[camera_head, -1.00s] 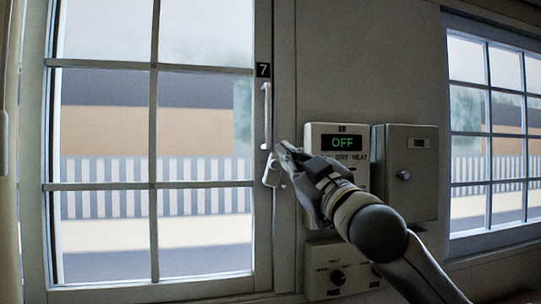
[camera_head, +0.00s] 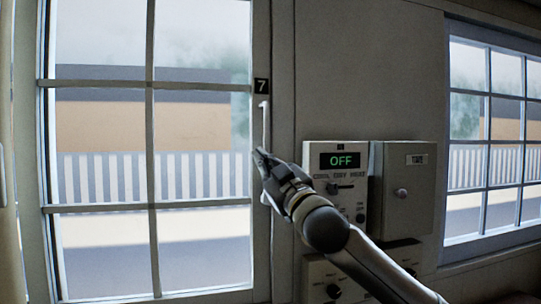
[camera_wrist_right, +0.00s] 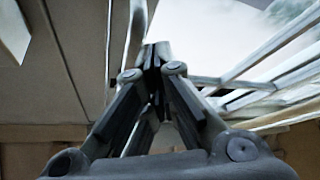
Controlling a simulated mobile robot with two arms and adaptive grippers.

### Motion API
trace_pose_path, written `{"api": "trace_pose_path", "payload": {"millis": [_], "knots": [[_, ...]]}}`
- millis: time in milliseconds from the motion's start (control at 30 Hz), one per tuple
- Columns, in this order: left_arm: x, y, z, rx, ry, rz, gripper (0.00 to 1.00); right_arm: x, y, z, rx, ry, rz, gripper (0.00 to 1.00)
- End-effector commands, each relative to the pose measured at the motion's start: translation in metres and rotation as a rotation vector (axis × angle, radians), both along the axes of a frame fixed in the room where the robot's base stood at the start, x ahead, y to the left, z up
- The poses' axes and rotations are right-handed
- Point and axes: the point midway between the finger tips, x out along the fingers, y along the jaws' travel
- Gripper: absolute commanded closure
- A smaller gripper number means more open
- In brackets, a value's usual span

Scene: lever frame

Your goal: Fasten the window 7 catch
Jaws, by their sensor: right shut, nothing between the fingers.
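The window 7 (camera_head: 198,207) fills the left of the head view, with a black "7" label (camera_head: 261,86) on its right frame. Below the label is the catch, a slim white upright handle (camera_head: 265,122). Its lower part is mostly hidden behind my right gripper. My right gripper (camera_head: 260,153) is shut and empty, its tips over the handle's lower part in the head view; I cannot tell if they touch it. In the right wrist view the fingers (camera_wrist_right: 156,50) meet at the tips, with a pale bar (camera_wrist_right: 136,32) just beyond. My left gripper is out of view.
Right of the window, a control panel (camera_head: 361,216) reading "OFF" and a grey box with a knob (camera_head: 408,215) stick out from the wall, close to my right arm. Another panel with a dial (camera_head: 317,288) sits below. A second window (camera_head: 517,215) is at far right.

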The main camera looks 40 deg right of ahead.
Motion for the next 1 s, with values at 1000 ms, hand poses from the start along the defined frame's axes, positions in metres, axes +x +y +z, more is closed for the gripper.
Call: {"api": "trace_pose_path", "payload": {"millis": [1000], "knots": [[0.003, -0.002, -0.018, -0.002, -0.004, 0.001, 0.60, -0.004, -0.021, -0.036, 0.010, -0.003, -0.001, 1.00]]}}
